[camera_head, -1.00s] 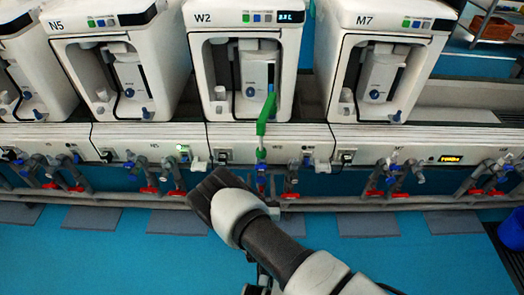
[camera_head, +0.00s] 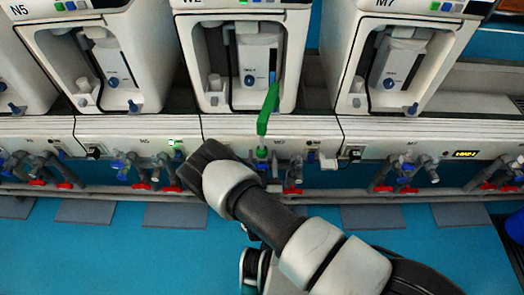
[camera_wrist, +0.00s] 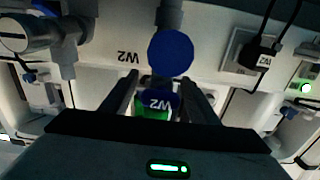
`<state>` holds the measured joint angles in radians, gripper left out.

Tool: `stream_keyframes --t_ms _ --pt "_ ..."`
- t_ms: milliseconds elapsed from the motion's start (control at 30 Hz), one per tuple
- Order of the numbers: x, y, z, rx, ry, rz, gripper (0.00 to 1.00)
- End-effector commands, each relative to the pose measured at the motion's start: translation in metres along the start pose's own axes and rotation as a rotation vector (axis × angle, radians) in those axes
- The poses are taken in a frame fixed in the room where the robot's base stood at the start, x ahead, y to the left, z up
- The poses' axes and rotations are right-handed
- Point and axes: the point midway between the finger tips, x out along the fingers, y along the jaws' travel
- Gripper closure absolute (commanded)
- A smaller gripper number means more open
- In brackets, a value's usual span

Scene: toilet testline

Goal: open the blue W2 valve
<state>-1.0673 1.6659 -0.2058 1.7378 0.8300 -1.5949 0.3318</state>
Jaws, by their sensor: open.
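In the wrist view, which shows the panel upside down, a blue valve handle marked W2 (camera_wrist: 158,99) with a green part beside it lies between my two fingers. My gripper (camera_wrist: 160,80) is open, with one finger on each side of this handle; I cannot tell whether either finger touches it. A round blue knob (camera_wrist: 170,52) sits just beyond the fingertips. In the head view my dark wrist (camera_head: 205,163) is low in front of the W2 panel (camera_head: 235,128), and my arm hides part of the W2 valves and the fingers.
A green handle (camera_head: 268,108) stands up in front of the W2 machine (camera_head: 215,60). Grey pipes with red and blue valves (camera_head: 405,172) run along the panels on both sides. A black plug (camera_wrist: 258,53) with a cable is nearby. The blue floor in front is open.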

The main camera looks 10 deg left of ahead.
Motion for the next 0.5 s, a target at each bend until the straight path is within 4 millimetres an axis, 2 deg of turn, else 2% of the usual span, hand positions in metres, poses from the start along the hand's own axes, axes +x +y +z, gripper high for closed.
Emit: stream_keyframes --t_ms 333,500 --pt "-0.0011 -0.0001 0.0001 0.000 0.000 -0.001 0.47" --pt "-0.0009 -0.0001 0.0001 0.000 0.000 -0.001 0.76"
